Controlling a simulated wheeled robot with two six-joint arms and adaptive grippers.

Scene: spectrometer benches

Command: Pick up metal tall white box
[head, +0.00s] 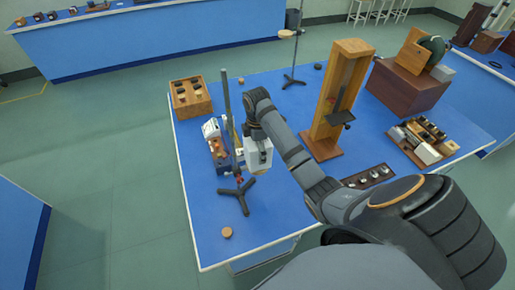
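A tall white-grey box (260,158) stands upright in the head view, left of the middle of the blue table, just behind and right of a black tripod stand. My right arm reaches in from the right, and its gripper (252,133) is at the upper part of the box. The fingers are small and dark and partly hidden by the stand's rod and the arm. I cannot tell whether they close on the box or whether it touches the table. My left gripper is not in view.
The tripod stand (236,190) with its upright rod is very close to the gripper. A small instrument (214,136) sits left of it. A wooden box of parts (190,97), a tall wooden frame (339,97) and a brown case (405,88) stand around. The table's front left is mostly clear.

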